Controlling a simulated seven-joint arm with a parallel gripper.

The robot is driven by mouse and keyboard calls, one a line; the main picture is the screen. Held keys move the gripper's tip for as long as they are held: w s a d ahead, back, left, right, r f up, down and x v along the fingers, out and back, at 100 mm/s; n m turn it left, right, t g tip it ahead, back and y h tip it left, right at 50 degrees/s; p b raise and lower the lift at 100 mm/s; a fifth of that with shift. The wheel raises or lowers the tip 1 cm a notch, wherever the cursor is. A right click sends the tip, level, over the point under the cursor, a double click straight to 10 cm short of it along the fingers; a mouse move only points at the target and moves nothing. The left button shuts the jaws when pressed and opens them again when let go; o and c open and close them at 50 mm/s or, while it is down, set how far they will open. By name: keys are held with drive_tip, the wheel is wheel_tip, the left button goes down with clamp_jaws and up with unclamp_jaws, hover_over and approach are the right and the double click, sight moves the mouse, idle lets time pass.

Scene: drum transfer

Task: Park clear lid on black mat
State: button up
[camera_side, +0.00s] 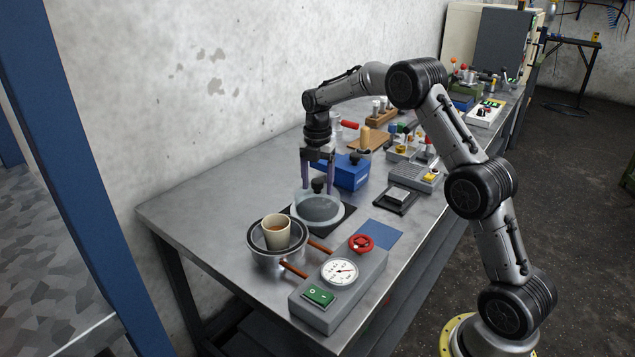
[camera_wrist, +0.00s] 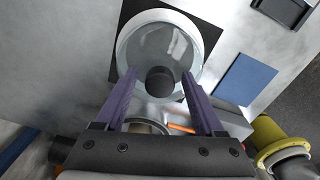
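The clear lid (camera_side: 326,211) is a round, see-through disc with a pale rim and a black knob (camera_side: 318,185). It appears to lie flat on the black mat (camera_wrist: 207,30); in the wrist view the lid (camera_wrist: 140,42) covers much of the mat and reaches past its lower edge. My gripper (camera_side: 318,186) points down over the lid. In the wrist view its purple fingers stand apart on either side of the knob (camera_wrist: 160,80), with a visible gap to each side. The gripper is open. Contact between lid and mat is partly hidden.
A round metal vessel with a dark rim (camera_side: 252,242) holds a beige cup (camera_side: 277,230) in front of the lid. A grey control box (camera_side: 325,303) with gauge and red valve stands front right. A blue box (camera_side: 350,175) sits close behind the gripper. A blue pad (camera_side: 380,235) lies right.

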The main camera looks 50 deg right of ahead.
wheel_tip(320, 180, up, 12)
drive_tip(key=r, duration=0.1)
drive_tip(key=s+a+r+m+t, duration=0.1)
drive_tip(key=s+a+r+m, duration=0.4)
drive_tip(key=s+a, duration=0.15)
drive_tip(key=s+a+r+m+t, duration=0.25)
drive_tip(key=s+a+m, duration=0.25)
drive_tip(key=s, duration=0.4)
drive_tip(key=s+a+f+m+t, duration=0.1)
drive_tip(key=s+a+f+m, duration=0.1)
drive_tip(key=s+m, duration=0.3)
drive_tip(key=s+a+f+m+t, duration=0.1)
drive_tip(key=s+a+f+m, duration=0.2)
drive_tip(key=s, duration=1)
wheel_tip(320, 180, down, 2)
drive_tip(key=m, duration=0.3)
drive_tip(key=shift+s, duration=0.3)
